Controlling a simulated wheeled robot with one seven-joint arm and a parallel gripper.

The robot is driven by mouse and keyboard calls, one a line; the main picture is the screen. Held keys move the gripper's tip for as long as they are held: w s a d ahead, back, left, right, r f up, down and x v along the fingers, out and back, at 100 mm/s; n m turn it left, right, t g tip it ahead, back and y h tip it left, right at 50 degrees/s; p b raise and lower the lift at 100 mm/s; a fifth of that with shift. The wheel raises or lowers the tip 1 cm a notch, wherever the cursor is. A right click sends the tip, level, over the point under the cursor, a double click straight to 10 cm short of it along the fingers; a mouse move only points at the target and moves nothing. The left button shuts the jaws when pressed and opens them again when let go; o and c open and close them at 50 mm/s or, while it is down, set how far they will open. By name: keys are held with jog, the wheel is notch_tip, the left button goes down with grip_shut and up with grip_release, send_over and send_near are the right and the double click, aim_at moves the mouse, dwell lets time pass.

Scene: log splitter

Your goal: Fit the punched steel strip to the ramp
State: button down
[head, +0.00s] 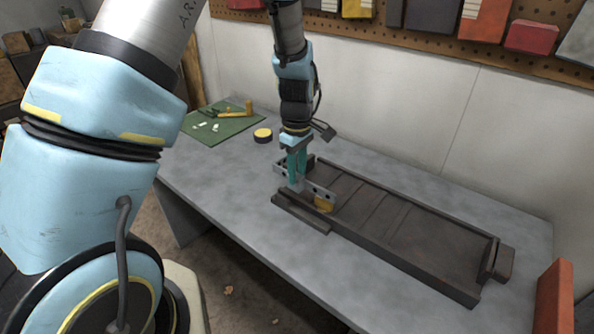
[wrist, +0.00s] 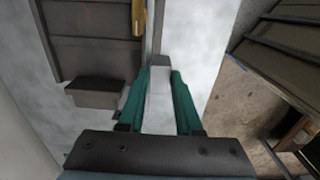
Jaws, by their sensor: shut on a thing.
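The ramp (head: 400,225) is a long, dark brown, low-walled channel with cross ribs, lying on the grey table. The punched steel strip (head: 317,193) is a grey bar with holes, standing on edge across the ramp's left end. My gripper (head: 296,178) points down over that end, its teal fingers shut on the strip. In the wrist view the strip (wrist: 158,78) shows between the fingers, running alongside the end of the ramp (wrist: 95,50). I cannot tell whether strip and ramp touch.
A green mat (head: 235,125) with small parts lies at the table's back left, with a black and yellow round item (head: 263,135) beside it. A pegboard (head: 400,32) with bins hangs on the back wall. The table (head: 225,190) is clear left of the ramp.

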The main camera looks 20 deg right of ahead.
aim_at(297, 190)
jog(key=shift+s+r, duration=0.1)
jog(key=shift+f+b, duration=1.7)
jog(key=shift+f, duration=1.2)
jog(key=shift+f, duration=0.3)
jog(key=shift+f+b, duration=1.1)
jog(key=shift+f, duration=0.45)
jog(key=shift+c, duration=0.2)
grip_release()
jog(key=shift+r, duration=0.25)
jog(key=shift+r+p, duration=2.1)
jog(key=shift+r, duration=0.2)
